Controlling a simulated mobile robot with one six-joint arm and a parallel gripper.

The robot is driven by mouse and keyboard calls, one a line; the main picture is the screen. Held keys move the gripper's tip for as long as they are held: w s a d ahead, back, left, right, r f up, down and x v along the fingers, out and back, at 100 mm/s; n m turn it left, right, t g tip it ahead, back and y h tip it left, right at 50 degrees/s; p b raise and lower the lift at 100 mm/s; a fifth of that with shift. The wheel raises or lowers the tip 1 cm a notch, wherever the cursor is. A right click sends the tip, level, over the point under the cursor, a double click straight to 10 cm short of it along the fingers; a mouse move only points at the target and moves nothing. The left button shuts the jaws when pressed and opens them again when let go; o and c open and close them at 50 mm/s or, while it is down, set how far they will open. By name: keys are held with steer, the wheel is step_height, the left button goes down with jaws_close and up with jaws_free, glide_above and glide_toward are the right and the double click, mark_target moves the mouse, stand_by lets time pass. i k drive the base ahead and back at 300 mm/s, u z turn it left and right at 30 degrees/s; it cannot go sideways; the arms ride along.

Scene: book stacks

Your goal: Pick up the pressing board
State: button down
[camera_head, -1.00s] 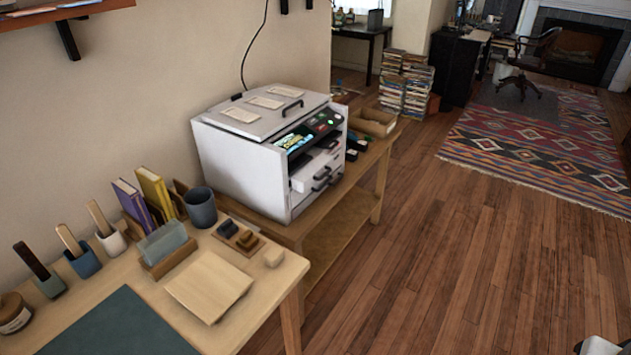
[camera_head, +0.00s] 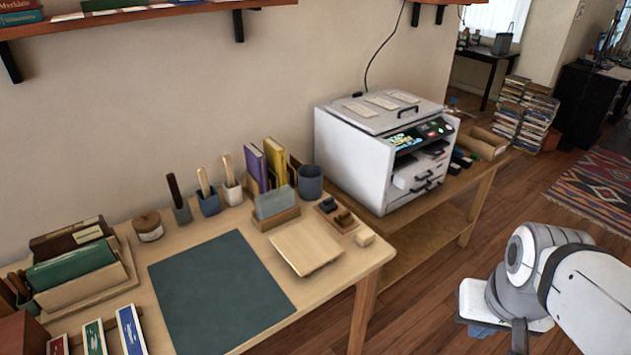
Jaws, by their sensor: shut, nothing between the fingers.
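The pressing board appears to be the pale, flat, square wooden board (camera_head: 305,247) near the right end of the wooden table (camera_head: 345,270). It lies flat to the right of a dark green mat (camera_head: 220,290), with nothing on top of it. Parts of my white and grey arm show at the lower right, beyond the table's end and apart from the board. My gripper is not visible in this view.
A white machine (camera_head: 375,150) stands beyond. Shelves hang above.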

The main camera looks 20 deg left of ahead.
mark_target(306, 246)
steer(key=u, duration=1.6)
steer(key=i, duration=1)
steer(key=z, duration=0.05)
